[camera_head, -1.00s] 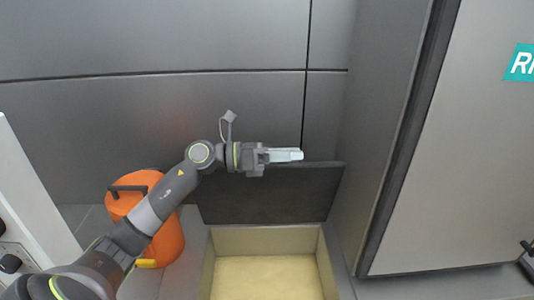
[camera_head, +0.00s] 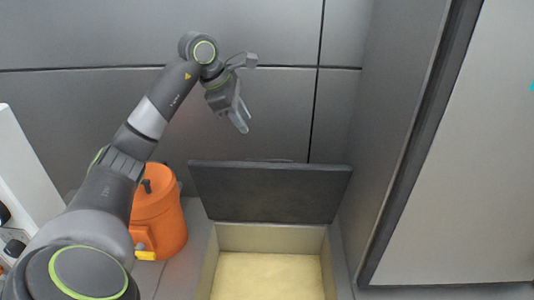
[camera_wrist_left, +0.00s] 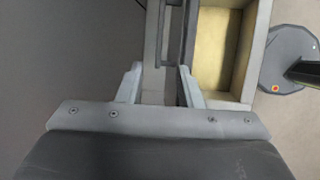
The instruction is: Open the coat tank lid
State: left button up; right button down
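The coat tank (camera_head: 218,262) is a cream box in the lower middle of the head view, with its opening uncovered. Its dark lid (camera_head: 270,193) stands raised along the back edge, tilted backward. My left gripper (camera_head: 243,118) is above and behind the lid, to its upper left, pointing down and apart from it. In the left wrist view, the gripper's two fingers (camera_wrist_left: 159,72) are spread with nothing between them. The tank (camera_wrist_left: 246,50) and the lid's narrow edge (camera_wrist_left: 189,30) show beyond the fingers. My right gripper is not in view.
An orange canister (camera_head: 160,215) with a yellow spout stands left of the tank. A grey panelled wall (camera_head: 280,110) rises behind, and a tall grey cabinet (camera_head: 455,170) stands close on the right. The space above the tank opening is clear.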

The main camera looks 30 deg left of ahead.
aim_at(270, 160)
pick_arm(q)
jog(key=p+x, duration=0.4)
jog(key=x, duration=1.1)
jog(key=shift+w+d+p, duration=0.1)
jog(key=shift+d+p, duration=0.05)
jog(key=shift+p, duration=0.2)
jog(key=shift+c, duration=0.2)
grip_shut()
